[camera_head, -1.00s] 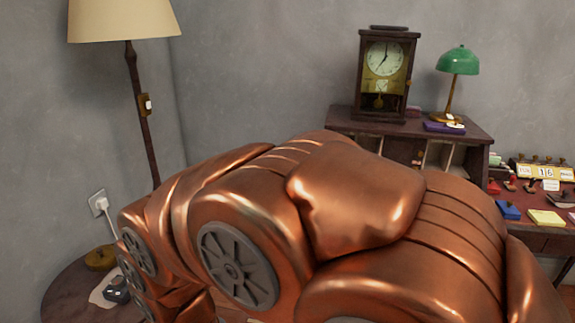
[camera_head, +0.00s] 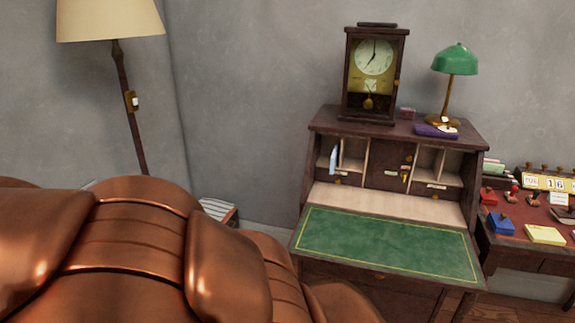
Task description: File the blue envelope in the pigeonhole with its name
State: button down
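The writing desk (camera_head: 384,247) stands open against the wall, with its green-lined flap down. A small light-blue upright item (camera_head: 333,159), which looks like the blue envelope, stands in a left pigeonhole of the desk. Pigeonholes (camera_head: 429,163) also show on the right, around a dark central door (camera_head: 387,168). Small pale labels (camera_head: 436,187) show on the shelf fronts, too small to read. My copper arm fills the lower left of the picture. My gripper is not in view.
A clock (camera_head: 373,72), a green lamp (camera_head: 456,62) and a purple item (camera_head: 435,131) stand on the desk top. A side table (camera_head: 530,248) with stamps and pads is at right. A floor lamp (camera_head: 110,20) stands at left. The flap is bare.

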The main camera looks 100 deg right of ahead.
aim_at(333, 161)
jog(key=u, duration=0.05)
jog(key=k, duration=1.7)
jog(key=z, duration=1.15)
